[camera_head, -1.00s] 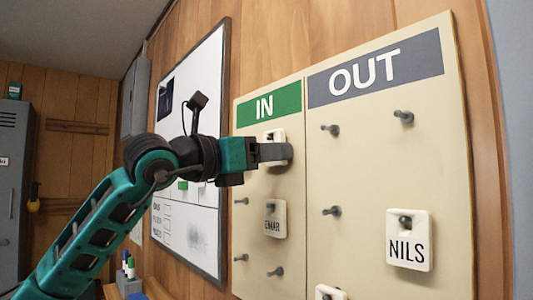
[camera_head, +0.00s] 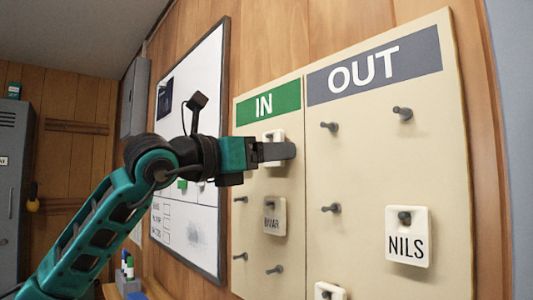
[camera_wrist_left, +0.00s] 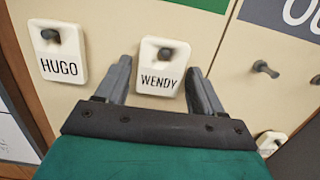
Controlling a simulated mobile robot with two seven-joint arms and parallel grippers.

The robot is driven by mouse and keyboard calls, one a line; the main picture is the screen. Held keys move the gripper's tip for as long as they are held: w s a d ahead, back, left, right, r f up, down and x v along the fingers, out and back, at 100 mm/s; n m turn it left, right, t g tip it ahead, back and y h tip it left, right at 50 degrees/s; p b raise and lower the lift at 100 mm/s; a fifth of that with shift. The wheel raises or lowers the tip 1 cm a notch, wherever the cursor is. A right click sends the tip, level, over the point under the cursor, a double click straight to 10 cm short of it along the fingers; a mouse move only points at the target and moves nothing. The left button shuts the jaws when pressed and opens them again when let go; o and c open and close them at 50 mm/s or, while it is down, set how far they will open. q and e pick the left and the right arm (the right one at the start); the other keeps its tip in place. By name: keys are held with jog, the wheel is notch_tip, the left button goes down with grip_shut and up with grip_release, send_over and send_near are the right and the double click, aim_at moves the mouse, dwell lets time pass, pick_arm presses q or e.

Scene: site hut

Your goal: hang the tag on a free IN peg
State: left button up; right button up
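The white WENDY tag (camera_wrist_left: 160,68) hangs on an IN peg, whose dark end shows through the tag's hole in the left wrist view. In the head view its top (camera_head: 273,135) shows above my left gripper (camera_head: 290,151). In the left wrist view my left gripper (camera_wrist_left: 160,75) is open, with one finger on each side of the tag; a small gap shows at the left finger, while the right finger is close to or touching the tag's edge. Bare IN pegs show at left (camera_head: 241,199), lower left (camera_head: 240,257) and lower middle (camera_head: 275,270). My right gripper is not in view.
The HUGO tag (camera_wrist_left: 58,50) hangs left of WENDY. A tag seeming to read OMAR (camera_head: 274,215) hangs below my gripper. The OUT panel (camera_head: 385,165) holds NILS (camera_head: 408,238), another partly cut-off tag (camera_head: 328,291) and bare pegs. A whiteboard (camera_head: 200,110) is on the left.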

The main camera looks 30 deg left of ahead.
pick_arm(q)
jog(key=shift+o, duration=0.9)
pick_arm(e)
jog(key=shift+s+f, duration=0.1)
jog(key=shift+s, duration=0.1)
pick_arm(q)
jog(key=b+v, duration=0.3)
jog(key=v, duration=1)
jog(key=shift+b, duration=0.35)
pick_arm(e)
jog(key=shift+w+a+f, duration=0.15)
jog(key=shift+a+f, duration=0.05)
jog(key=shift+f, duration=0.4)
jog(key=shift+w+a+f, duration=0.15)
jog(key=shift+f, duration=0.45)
pick_arm(q)
jog(key=shift+d, duration=0.1)
